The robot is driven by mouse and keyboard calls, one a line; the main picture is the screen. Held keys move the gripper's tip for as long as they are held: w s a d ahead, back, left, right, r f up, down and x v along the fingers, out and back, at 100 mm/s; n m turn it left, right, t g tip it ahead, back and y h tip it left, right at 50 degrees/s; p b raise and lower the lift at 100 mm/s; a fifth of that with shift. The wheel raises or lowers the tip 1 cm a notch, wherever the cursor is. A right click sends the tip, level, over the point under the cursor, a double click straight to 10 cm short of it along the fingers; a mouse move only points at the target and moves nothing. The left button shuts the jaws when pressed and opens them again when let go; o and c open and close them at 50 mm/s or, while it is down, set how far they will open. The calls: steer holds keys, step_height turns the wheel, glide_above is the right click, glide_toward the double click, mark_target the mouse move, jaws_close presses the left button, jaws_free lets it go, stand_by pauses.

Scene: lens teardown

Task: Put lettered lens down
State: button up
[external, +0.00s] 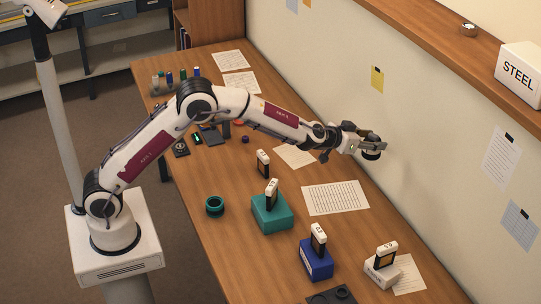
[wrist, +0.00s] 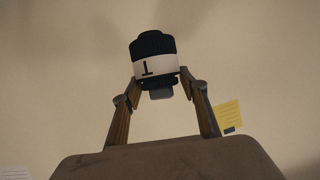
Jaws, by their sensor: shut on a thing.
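My gripper (wrist: 161,88) is shut on the lettered lens (wrist: 153,48), a black cylinder with a white band that bears a dark letter, perhaps a T. In the external view my gripper (external: 374,146) holds the lens (external: 371,155) high above the far right side of the table, close to the wall. The lens touches nothing but the gripper fingers. The wooden table (external: 240,270) lies below it.
A teal block (external: 272,214), a blue block (external: 316,262) and a white block (external: 382,272) each bear an upright tagged piece. A teal ring (external: 215,206) lies at the left. Papers (external: 336,198) lie flat along the wall. A shelf (external: 440,45) juts out above.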

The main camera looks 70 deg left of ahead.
steer(key=s+d+f+m+h, duration=0.2)
steer(key=s+d+f+h, duration=0.1)
steer(key=d, duration=0.5)
steer(key=s+d+f+m+h, duration=0.3)
steer(key=d+f, duration=0.1)
steer(key=d, duration=0.4)
steer(key=shift+s+f, duration=0.25)
steer(key=shift+f+g, duration=0.15)
steer(key=shift+g, duration=0.15)
stand_by(0.5)
step_height(320, 180, down, 6)
stand_by(0.5)
steer(key=shift+f, duration=1.85)
steer(key=shift+f, duration=0.2)
